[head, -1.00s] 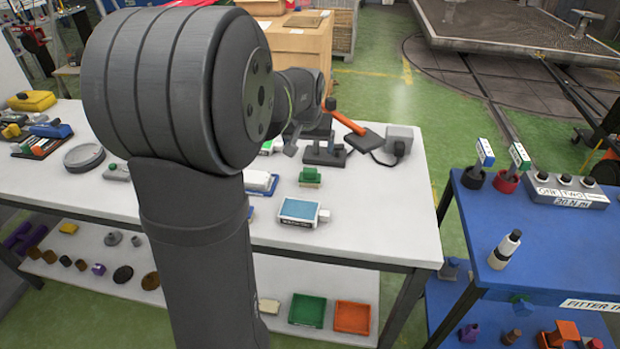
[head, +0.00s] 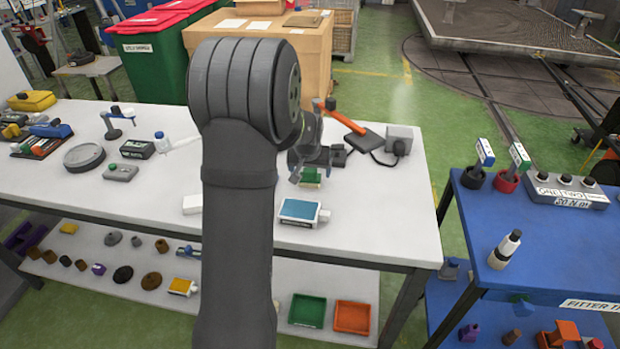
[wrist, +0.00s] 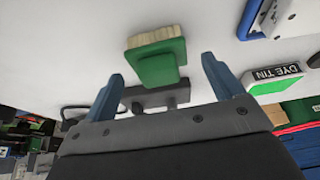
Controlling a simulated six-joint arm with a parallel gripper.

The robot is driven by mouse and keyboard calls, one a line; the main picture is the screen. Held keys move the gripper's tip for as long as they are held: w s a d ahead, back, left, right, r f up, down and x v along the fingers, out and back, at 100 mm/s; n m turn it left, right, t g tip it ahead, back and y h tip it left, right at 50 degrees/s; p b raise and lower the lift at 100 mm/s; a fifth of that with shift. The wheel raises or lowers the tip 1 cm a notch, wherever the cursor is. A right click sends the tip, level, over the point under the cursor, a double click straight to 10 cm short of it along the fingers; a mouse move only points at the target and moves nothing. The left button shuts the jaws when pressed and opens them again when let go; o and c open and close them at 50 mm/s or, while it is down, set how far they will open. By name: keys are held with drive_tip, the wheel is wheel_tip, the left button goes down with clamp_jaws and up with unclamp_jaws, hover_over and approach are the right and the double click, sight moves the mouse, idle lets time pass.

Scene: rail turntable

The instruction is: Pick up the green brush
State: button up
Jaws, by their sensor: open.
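The green brush (head: 311,179) lies on the white table in the head view, just below my gripper, which partly covers it. In the wrist view the brush (wrist: 158,62) shows a green body and a pale bristle edge. It sits between and beyond the two blue fingertips of my gripper (wrist: 160,72). My gripper also shows in the head view (head: 300,172). The fingers are apart and nothing is held. I cannot tell how high they are above the table.
A blue-topped pad (head: 300,210) lies in front of the brush. A dark stand (wrist: 155,96) is close to it, with a tin labelled DYE TIN (wrist: 276,82) on the right in the wrist view. A grey box (head: 398,138) and orange-handled tool (head: 345,121) are behind.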

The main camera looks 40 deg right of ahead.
drive_tip(key=shift+x, duration=1.2)
drive_tip(key=c, duration=1.1)
wheel_tip(320, 180, up, 10)
drive_tip(key=shift+o, duration=0.6)
